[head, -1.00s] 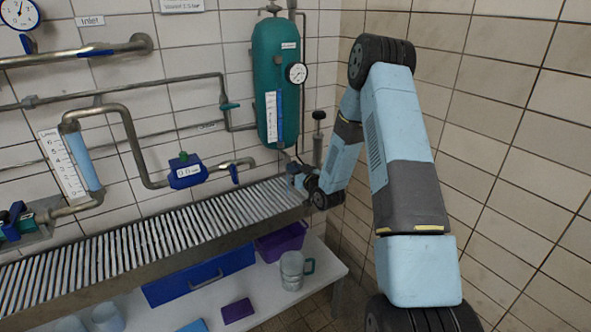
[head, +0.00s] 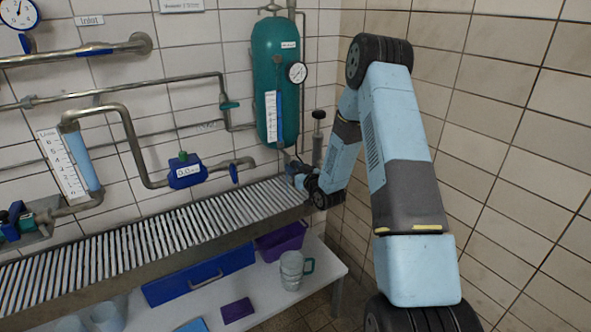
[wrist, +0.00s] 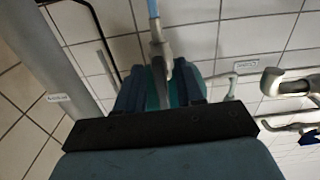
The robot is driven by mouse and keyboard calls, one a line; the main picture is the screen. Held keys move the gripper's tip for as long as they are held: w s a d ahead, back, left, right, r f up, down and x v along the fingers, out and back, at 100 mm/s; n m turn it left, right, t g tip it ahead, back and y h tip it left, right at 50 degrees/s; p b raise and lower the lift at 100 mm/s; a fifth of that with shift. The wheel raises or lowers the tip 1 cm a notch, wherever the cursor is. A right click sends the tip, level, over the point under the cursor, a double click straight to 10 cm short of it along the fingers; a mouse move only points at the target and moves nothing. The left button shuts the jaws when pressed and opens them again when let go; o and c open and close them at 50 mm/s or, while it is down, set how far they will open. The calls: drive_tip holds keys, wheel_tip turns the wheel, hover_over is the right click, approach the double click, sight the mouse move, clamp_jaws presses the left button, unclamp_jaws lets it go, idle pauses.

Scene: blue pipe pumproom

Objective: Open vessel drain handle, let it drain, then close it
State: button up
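The teal vessel (head: 276,80) hangs on the tiled wall near the corner, with a pressure gauge (head: 297,72) and a white level scale on its front. My gripper (head: 298,170) is just below the vessel's lower end, at the right end of the grating; my arm reaches there from the right. In the wrist view my gripper (wrist: 160,92) has its two dark blue fingers apart. A grey fitting (wrist: 160,55) with a light blue piece above it lies between them, with teal on both sides. No grip on it shows. The drain handle itself cannot be made out clearly.
The slatted grating (head: 170,228) runs along the wall below the pipes. A white shelf (head: 275,300) beneath holds a glass jug (head: 291,270), a purple bin (head: 282,241) and a blue tray (head: 199,275). A tiled side wall stands right of my arm.

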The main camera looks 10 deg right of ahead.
drive_tip(key=v, duration=1.3)
drive_tip(key=shift+s, duration=0.35)
drive_tip(key=shift+d, duration=0.1)
drive_tip(key=s+r+m+g+h, duration=0.1)
drive_tip(key=s+r+g+h, duration=0.2)
drive_tip(key=r, duration=0.7)
drive_tip(key=s+r+g+h, duration=0.3)
drive_tip(key=s+r, duration=0.1)
drive_tip(key=r, duration=0.7)
drive_tip(key=s+a+r+m+g, duration=0.1)
drive_tip(key=s+r, duration=0.3)
drive_tip(key=s, duration=1)
drive_tip(key=s+a+r+m+g, duration=0.2)
drive_tip(key=s+a+r+g, duration=0.1)
drive_tip(key=s, duration=1.1)
wheel_tip(320, 180, up, 2)
drive_tip(key=shift+r+g, duration=0.2)
drive_tip(key=shift+g, duration=0.6)
drive_tip(key=shift+s, duration=0.1)
idle(0.3)
